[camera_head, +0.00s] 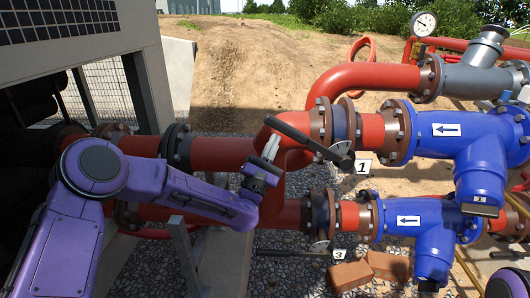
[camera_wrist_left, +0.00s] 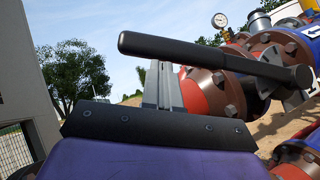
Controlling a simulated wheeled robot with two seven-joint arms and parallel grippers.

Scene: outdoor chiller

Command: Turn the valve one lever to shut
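The valve one lever (camera_head: 305,138) is a long black handle on the upper red pipe. It slants from its free end at upper left down to its pivot beside the tag "1" (camera_head: 362,167). My left gripper (camera_head: 271,147) is just below the lever's free half, its pale fingers pointing up. In the left wrist view the lever (camera_wrist_left: 205,52) crosses in front of the fingertips and hides them. The grey fingers (camera_wrist_left: 163,84) stand close together with nothing seen between them. I cannot tell whether they touch the lever. My right gripper is not in view.
A second black lever (camera_head: 292,253) lies level by the tag "3" (camera_head: 339,254) on the lower pipe. Blue valve bodies (camera_head: 450,130) stand at right. A pressure gauge (camera_head: 423,24) rises at upper right. Bricks (camera_head: 350,275) lie on the gravel. A grey panelled unit (camera_head: 80,50) stands at left.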

